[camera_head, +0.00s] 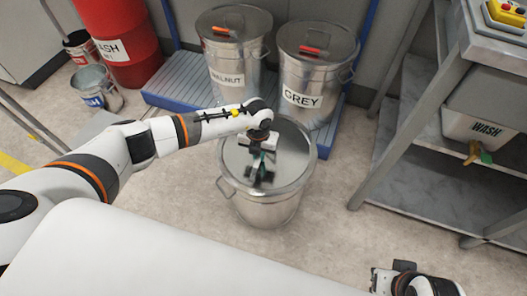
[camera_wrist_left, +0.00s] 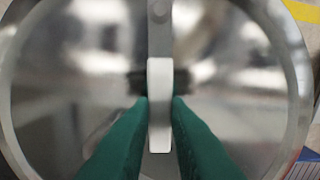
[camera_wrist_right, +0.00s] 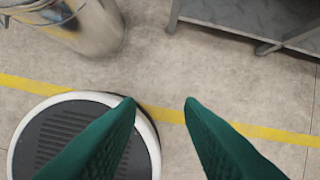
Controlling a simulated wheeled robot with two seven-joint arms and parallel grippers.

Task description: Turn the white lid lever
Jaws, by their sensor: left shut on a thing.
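The white lid lever (camera_wrist_left: 159,125) runs upright through the middle of the left wrist view, above a shiny round metal lid (camera_wrist_left: 70,85). My left gripper (camera_wrist_left: 159,101) is shut on the lever, with one green finger on each side of it. In the head view my left gripper (camera_head: 262,165) reaches down over the lid (camera_head: 235,165) of the front metal drum (camera_head: 268,210) and hides most of the lever. My right gripper (camera_wrist_right: 160,103) is open and empty above the floor, away from the drum.
Two lidded drums, labelled WALNUT (camera_head: 235,60) and GREY (camera_head: 312,85), stand behind on a blue-edged platform (camera_head: 180,97). A red barrel (camera_head: 118,40) and small buckets are at the back left. A metal rack (camera_head: 420,120) with a WASH tub (camera_head: 480,128) stands right.

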